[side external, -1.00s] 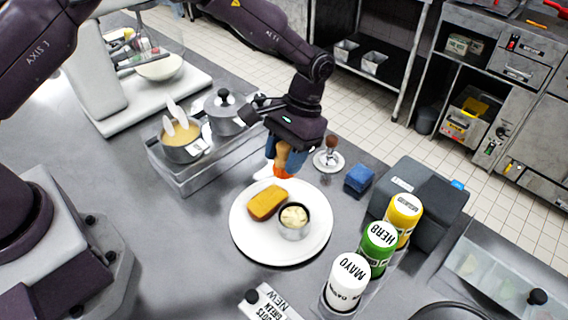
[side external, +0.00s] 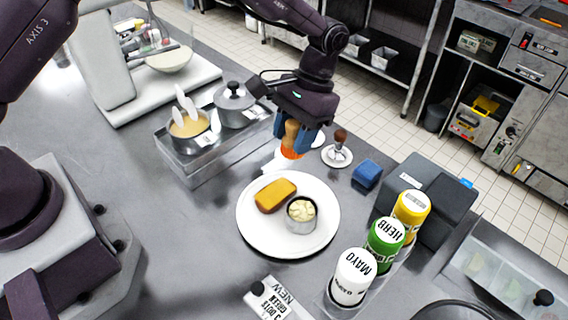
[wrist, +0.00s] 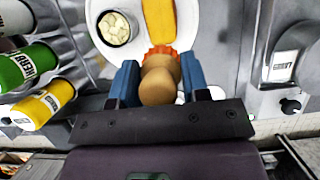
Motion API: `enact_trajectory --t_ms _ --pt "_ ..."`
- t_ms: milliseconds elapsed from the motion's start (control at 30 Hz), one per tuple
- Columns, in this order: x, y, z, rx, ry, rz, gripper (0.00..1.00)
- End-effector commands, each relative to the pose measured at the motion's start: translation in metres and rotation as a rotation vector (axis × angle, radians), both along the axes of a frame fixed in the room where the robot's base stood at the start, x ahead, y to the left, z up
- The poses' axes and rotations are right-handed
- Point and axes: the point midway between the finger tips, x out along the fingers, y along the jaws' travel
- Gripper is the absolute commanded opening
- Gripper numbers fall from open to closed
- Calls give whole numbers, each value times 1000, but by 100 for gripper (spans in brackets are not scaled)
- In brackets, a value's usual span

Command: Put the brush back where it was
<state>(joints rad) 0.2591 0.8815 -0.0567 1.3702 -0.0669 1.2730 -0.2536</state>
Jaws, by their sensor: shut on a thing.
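The brush (side external: 291,136) has a round wooden handle and an orange lower end. My gripper (side external: 291,141) is shut on its handle, with a blue finger on each side. The brush hangs handle up just beyond the far rim of the white plate (side external: 255,236). In the wrist view the handle (wrist: 159,82) sits between the fingers, and its orange end overlaps the plate's edge. Whether its tip touches anything is unclear. A small round stand (side external: 337,158) with a wooden-handled tool in it is to the right of my gripper.
The plate carries a golden slab (side external: 275,195) and a metal cup (side external: 301,218). A metal rack (side external: 208,165) with pots is left of my gripper. A blue block (side external: 367,174), grey box (side external: 434,195) and several sauce bottles (side external: 353,277) are to the right.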

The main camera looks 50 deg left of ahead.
Motion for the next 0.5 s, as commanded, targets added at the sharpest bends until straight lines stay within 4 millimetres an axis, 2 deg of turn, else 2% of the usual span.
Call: enact_trajectory --t_ms 133,233,367,500 --pt "4 3 13 0 -4 8 23" --pt "-1 22 24 2 -3 -20 23" --pt "-2 44 27 4 -1 -244 23" --pt "-3 68 29 6 -1 -592 23"
